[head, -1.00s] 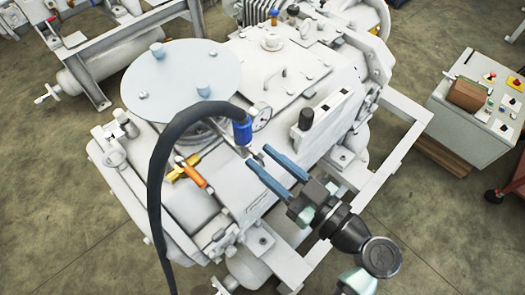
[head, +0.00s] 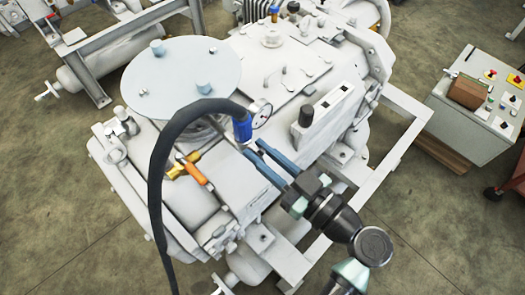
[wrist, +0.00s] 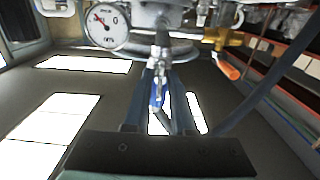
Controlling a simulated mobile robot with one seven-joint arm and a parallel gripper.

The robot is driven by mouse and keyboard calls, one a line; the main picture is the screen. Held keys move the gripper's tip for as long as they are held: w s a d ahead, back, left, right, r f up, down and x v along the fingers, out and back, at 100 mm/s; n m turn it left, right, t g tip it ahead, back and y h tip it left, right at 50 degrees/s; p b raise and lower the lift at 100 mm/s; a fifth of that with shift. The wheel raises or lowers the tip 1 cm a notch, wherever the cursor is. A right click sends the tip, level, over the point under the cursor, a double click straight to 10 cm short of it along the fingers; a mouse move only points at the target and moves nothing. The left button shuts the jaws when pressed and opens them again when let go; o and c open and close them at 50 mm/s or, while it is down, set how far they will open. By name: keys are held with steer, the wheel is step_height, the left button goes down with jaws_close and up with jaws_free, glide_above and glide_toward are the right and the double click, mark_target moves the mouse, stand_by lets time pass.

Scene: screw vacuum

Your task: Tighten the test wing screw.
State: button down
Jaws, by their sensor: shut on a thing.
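My gripper (head: 254,147) reaches in from the lower right in the head view, its two long blue-grey fingers close together. In the wrist view, the fingertips (wrist: 161,68) meet around a small metal part of the fitting, which I take to be the test wing screw (wrist: 161,42). The fingers largely hide it, so its wings and angle cannot be made out. A blue connector (head: 242,130) with a thick black hose (head: 156,160) stands just beside the fingertips; its blue also shows between the fingers in the wrist view (wrist: 157,96).
A round pressure gauge (head: 260,113) sits close behind the fingertips. An orange-handled brass valve (head: 192,174) is to their left. A large round lid (head: 180,75) and a white box with a black knob (head: 325,115) flank the work area. A control cabinet (head: 470,120) stands at right.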

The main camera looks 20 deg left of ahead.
steer(key=shift+m, duration=0.3)
steer(key=m+p, duration=0.2)
steer(key=m, duration=0.4)
steer(key=shift+w, duration=0.1)
steer(key=m+p, duration=0.3)
steer(key=m, duration=0.3)
steer(key=shift+w+d+m, duration=0.1)
steer(key=shift+m, duration=0.2)
steer(key=m+p, duration=0.3)
steer(key=m, duration=0.2)
steer(key=shift+f+m+p, duration=0.1)
steer(key=shift+m+p, duration=0.2)
steer(key=shift+p, duration=0.1)
steer(key=shift+f+m+p, duration=0.15)
steer(key=shift+m+p, duration=0.65)
steer(key=shift+m, duration=0.5)
steer(key=shift+f+m+p, duration=0.1)
steer(key=shift+m+p, duration=0.65)
steer(key=shift+m, duration=0.55)
steer(key=shift+f, duration=0.1)
steer(key=c, duration=1)
jaws_free()
steer(key=shift+d, duration=0.1)
